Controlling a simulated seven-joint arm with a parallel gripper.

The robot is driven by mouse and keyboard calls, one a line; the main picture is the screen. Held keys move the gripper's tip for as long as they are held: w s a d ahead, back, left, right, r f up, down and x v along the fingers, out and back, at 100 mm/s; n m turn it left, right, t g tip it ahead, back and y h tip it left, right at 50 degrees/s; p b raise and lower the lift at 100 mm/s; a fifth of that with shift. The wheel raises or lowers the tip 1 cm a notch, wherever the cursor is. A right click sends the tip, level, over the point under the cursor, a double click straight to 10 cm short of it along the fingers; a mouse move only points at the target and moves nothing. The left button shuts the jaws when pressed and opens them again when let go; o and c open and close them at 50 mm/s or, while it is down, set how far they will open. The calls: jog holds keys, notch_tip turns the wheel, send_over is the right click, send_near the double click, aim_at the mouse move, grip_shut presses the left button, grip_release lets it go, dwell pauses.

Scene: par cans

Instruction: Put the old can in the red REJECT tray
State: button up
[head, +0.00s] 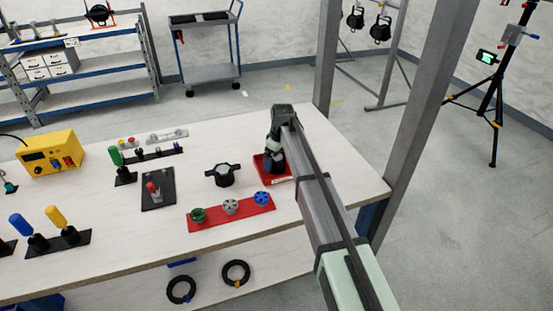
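The red tray (284,179) stands on the white workbench, right of the middle, with a pale label on its front edge. My arm reaches in from the lower right, and my gripper (273,163) points down at the tray, in or just above it. My arm and gripper cover much of the tray. The fingertips and anything between them are too dark and small to make out. I cannot pick out the old can for sure. A black round piece with side arms (224,175) sits on the bench left of the tray, apart from it.
A red strip (236,215) with green, grey and blue round parts lies in front of the tray. A dark plate (158,189), screwdriver-like tools on stands (57,240) and a yellow box (49,154) are to the left. A grey post (328,60) rises behind the bench.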

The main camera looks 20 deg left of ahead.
aim_at(280, 158)
jog(key=shift+r, duration=0.1)
notch_tip(280, 158, up, 12)
jog(key=d, duration=0.1)
jog(key=shift+s+d, duration=0.15)
jog(key=shift+d, duration=0.05)
dwell(0.4)
jog(key=s+d+f+h, duration=0.2)
jog(key=s+d+f, duration=0.2)
jog(key=d, duration=0.4)
jog(key=s+d+f+t+h, duration=0.1)
jog(key=s+d+f, duration=0.3)
jog(key=d, duration=0.4)
jog(key=s+d+f+h, duration=0.2)
jog(key=s+d+f, duration=0.2)
jog(key=d, duration=0.4)
jog(key=s+d+f+m+g, duration=0.25)
jog(key=s+d+f, duration=0.35)
jog(key=d+f, duration=0.5)
jog(key=s+d+f+m+g, duration=0.1)
jog(key=s+d+f+m, duration=0.2)
jog(key=s+d+f, duration=0.7)
jog(key=s+d+f+m+g+y, duration=0.1)
jog(key=s+f+m, duration=0.4)
jog(key=s+f, duration=0.5)
jog(key=s+d+f+m+g+y, duration=0.2)
jog(key=s+d+f+m, duration=0.3)
jog(key=s+f, duration=0.4)
jog(key=shift+s+d+f+g+y, duration=0.3)
jog(key=shift+s+d+f+g, duration=0.1)
jog(key=shift+s+d+g, duration=0.3)
